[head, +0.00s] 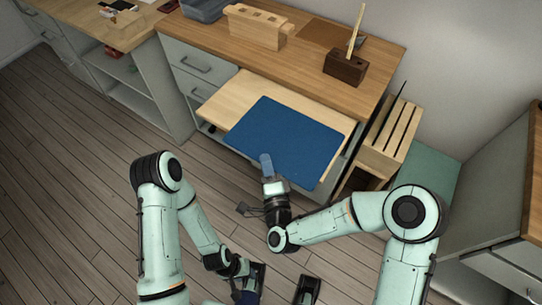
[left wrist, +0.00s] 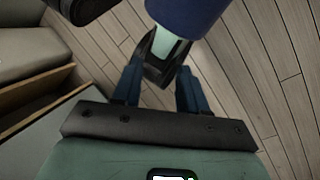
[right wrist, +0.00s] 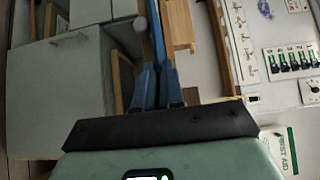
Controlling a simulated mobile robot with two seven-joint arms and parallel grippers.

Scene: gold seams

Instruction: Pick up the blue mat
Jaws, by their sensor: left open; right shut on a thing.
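The blue mat (head: 286,138) is a flat dark-blue rectangle lying on a pale pull-out board (head: 222,107) at the front of the wooden counter. My right gripper (head: 266,164) is at the mat's near edge, shut on that edge. In the right wrist view the right gripper's fingers (right wrist: 160,85) are close together, with a thin blue strip of the mat (right wrist: 157,35) running up from between them. My left gripper (head: 250,284) is low in the head view, well away from the mat. In the left wrist view its fingers (left wrist: 158,88) are apart and empty.
On the counter (head: 212,40) stand a pale wooden slotted block (head: 257,27), a dark wooden block (head: 345,68) with an upright stick, and a grey bin (head: 204,9). A slatted wooden rack (head: 389,136) stands right of the board. The wooden floor (head: 75,170) at left is clear.

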